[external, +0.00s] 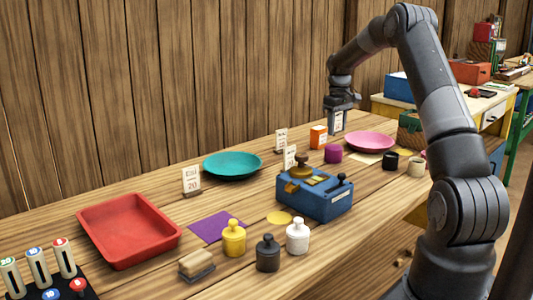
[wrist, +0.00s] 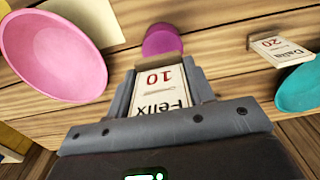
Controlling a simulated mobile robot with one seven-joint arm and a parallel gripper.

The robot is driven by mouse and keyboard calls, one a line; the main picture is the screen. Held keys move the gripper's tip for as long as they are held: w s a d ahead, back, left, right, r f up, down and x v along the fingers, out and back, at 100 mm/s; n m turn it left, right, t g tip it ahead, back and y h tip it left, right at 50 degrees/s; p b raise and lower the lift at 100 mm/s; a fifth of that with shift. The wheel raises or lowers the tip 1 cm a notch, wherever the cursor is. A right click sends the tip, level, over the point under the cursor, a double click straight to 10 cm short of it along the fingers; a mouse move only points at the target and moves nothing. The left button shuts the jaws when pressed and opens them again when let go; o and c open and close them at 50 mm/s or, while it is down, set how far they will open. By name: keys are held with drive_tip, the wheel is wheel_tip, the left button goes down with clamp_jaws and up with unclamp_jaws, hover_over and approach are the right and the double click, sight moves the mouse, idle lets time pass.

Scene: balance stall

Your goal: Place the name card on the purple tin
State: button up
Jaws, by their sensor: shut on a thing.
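My gripper (external: 340,108) is shut on a white name card (external: 336,122), held above the back of the table. In the wrist view the name card (wrist: 160,88) sits between my fingers (wrist: 160,78) and reads "Felix 10", upside down. The purple tin (external: 333,153) stands on the table below the card in the external view. In the wrist view the purple tin (wrist: 160,40) shows just beyond the card's brown edge, partly hidden by it. The card appears apart from the tin.
An orange box (external: 318,137) and a pink plate (external: 370,141) stand near the tin. Other name cards (external: 281,140) (external: 191,180), a teal plate (external: 232,165) and a blue balance box (external: 315,200) are to the left and front. Black and cream cups (external: 390,161) (external: 416,167) stand right.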

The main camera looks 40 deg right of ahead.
sight(334, 147)
drive_tip(key=shift+w+a+f, duration=0.15)
drive_tip(key=shift+w+f, duration=0.15)
drive_tip(key=shift+f, duration=1.9)
drive_tip(key=shift+f, duration=0.1)
drive_tip(key=o, duration=1)
drive_tip(key=shift+c, duration=0.2)
